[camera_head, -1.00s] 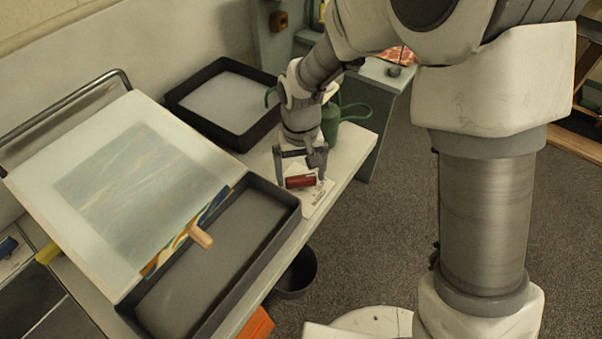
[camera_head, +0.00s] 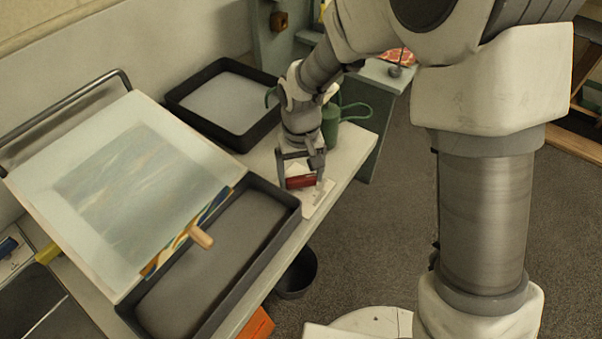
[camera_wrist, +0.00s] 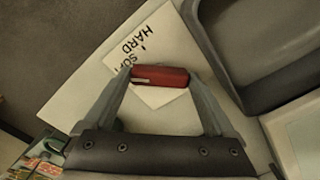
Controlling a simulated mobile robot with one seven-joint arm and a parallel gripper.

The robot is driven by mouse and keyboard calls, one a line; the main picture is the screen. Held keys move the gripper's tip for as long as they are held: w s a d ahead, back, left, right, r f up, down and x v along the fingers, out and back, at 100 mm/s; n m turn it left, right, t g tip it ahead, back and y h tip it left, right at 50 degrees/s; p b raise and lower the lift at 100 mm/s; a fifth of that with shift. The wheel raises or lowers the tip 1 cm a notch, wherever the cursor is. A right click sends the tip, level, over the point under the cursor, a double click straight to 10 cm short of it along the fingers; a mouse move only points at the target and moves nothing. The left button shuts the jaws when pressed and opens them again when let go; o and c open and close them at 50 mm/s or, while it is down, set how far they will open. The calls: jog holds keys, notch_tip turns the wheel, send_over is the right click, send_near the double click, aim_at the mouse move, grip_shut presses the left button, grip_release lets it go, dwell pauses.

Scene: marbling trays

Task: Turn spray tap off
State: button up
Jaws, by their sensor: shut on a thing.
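My gripper (camera_head: 302,178) is low over the right end of the white table. It is shut on a short red handle (camera_head: 300,182), seemingly the spray tap's. In the wrist view the red handle (camera_wrist: 160,76) spans between the two fingertips, with a small pale mark on its left side. Under it is a white card (camera_wrist: 150,95) lettered HARD and another word partly covered, perhaps SOFT. The card (camera_head: 318,200) also shows in the head view. The tap body below the handle is hidden, and no spray can be made out.
A dark tray (camera_head: 235,262) with a tilted marbled board (camera_head: 60,150) stands left of the gripper. Another dark tray (camera_head: 180,97) is behind. A green watering can (camera_head: 331,125) stands close behind the gripper. A dark bucket (camera_head: 297,275) is below the table edge.

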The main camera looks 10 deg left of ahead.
aim_at(301, 177)
jog(key=n, duration=0.4)
jog(key=shift+r, duration=0.1)
jog(key=shift+n+p, duration=0.65)
jog(key=shift+n, duration=1.55)
jog(key=shift+w, duration=0.1)
jog(key=o, duration=1.1)
jog(key=shift+c, duration=0.2)
notch_tip(301, 177, up, 17)
jog(key=p, duration=0.1)
jog(key=shift+r+p, duration=0.2)
jog(key=shift+p, duration=0.2)
